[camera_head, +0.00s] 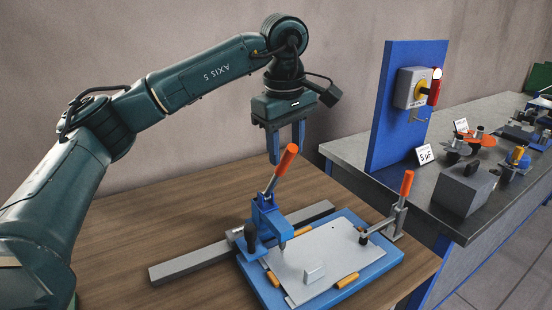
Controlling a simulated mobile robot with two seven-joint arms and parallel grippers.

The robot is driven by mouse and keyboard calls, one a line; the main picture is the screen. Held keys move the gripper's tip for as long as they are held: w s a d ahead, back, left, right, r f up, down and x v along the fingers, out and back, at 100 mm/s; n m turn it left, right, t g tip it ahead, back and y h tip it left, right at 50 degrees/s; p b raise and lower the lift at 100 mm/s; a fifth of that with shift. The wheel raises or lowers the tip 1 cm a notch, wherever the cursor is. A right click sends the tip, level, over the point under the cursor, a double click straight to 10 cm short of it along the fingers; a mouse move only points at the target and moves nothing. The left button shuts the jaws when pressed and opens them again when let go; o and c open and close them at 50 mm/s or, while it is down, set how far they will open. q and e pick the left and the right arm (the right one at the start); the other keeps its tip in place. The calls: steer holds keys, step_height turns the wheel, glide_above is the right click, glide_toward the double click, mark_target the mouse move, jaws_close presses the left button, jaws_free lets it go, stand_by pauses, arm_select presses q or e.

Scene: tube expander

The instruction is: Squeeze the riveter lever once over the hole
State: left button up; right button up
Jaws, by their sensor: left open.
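The riveter (267,219) is a blue tool on a grey rail (200,262), with an orange-tipped lever (286,160) that stands up and leans right. The hole under the nose is too small to make out. My left gripper (287,158) points down with its blue fingers apart, one on each side of the lever's upper end in this view. I cannot tell whether either finger touches it. My right gripper is not in view.
A toggle clamp with an orange handle (407,183) stands at the fixture's right side. Yellow blocks (347,281) edge the plate. A blue panel (385,130) with a switch box (411,88) rises behind, on a grey bench (350,152) with several parts. The wooden table is clear at left.

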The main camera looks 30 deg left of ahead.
arm_select(q)
steer(key=shift+s+r+p, duration=0.2)
steer(key=shift+r+p, duration=1.2)
steer(key=shift+r, duration=0.65)
